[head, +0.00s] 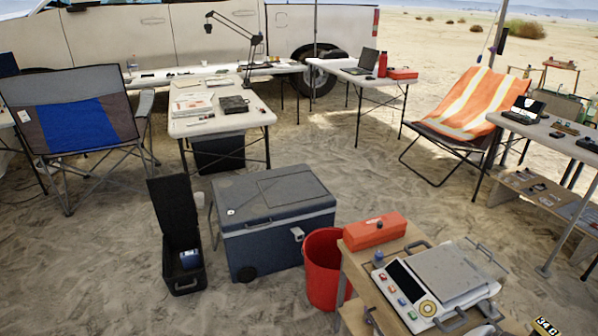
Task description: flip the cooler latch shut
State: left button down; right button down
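The cooler (262,245) is a large blue-grey box standing on the sand at the middle of the head view, with a wheel at its lower front corner. Its grey lid (245,200) is down. The latch (297,234) is a small pale piece on the front face near the right end, just below the lid's edge. It looks tilted out from the face, but it is too small to tell whether it is fastened. Neither of my grippers is in view.
A red bucket (322,270) stands close against the cooler's right end. A wooden table (352,268) with a red toolbox (374,231) and a scale-like device (405,290) is right of it. An open black case (174,215) stands left. Sand in front is clear.

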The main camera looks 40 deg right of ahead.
aim_at(297, 230)
jog(key=i+l+z, duration=0.1)
jog(key=i+z, duration=0.2)
jog(key=i, duration=0.25)
jog(key=i+z, duration=0.25)
jog(key=i, duration=0.3)
jog(key=i+j+z, duration=0.15)
jog(key=i+z, duration=0.15)
jog(key=i, duration=0.25)
jog(key=i+j+z, duration=0.3)
jog(key=i, duration=0.2)
jog(key=i+j+z, duration=0.25)
jog(key=i, duration=0.25)
jog(key=j, duration=0.1)
